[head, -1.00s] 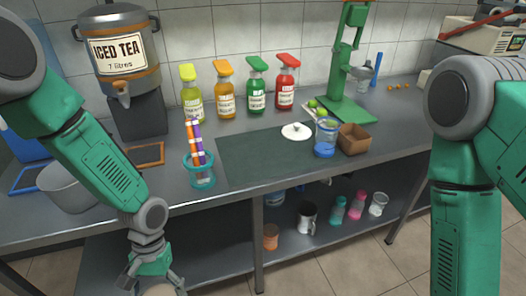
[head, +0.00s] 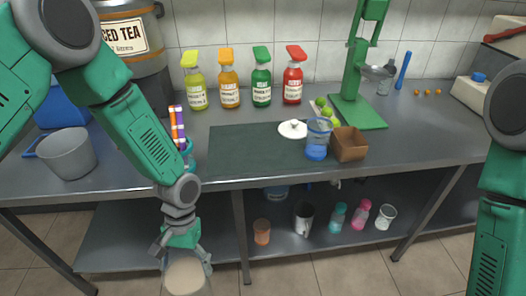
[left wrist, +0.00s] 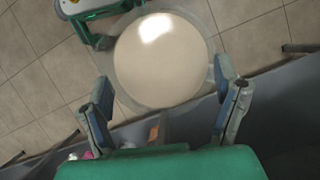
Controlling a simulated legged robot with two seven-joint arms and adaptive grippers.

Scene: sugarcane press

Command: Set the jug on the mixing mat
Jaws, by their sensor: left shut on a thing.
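The mixing mat (head: 240,150) is a dark green sheet on the bench top. My left gripper (head: 184,250) is in front of the bench, outside its front edge. It is shut on a clear round vessel with a pale cream top surface (head: 187,276), which I take to be the jug. The vessel's lower part is cut off by the picture's bottom edge. In the left wrist view the cream disc (left wrist: 160,58) lies just beyond the fingers (left wrist: 163,108), with floor around it. My right arm shows at the right, but its gripper is out of view.
A blue-tinted container (head: 316,140), a white lid-like disc (head: 292,129) and a brown box (head: 349,145) stand at the mat's right. Several syrup bottles (head: 262,85) line the wall. A grey pot (head: 68,154) is at left. The mat's middle is clear.

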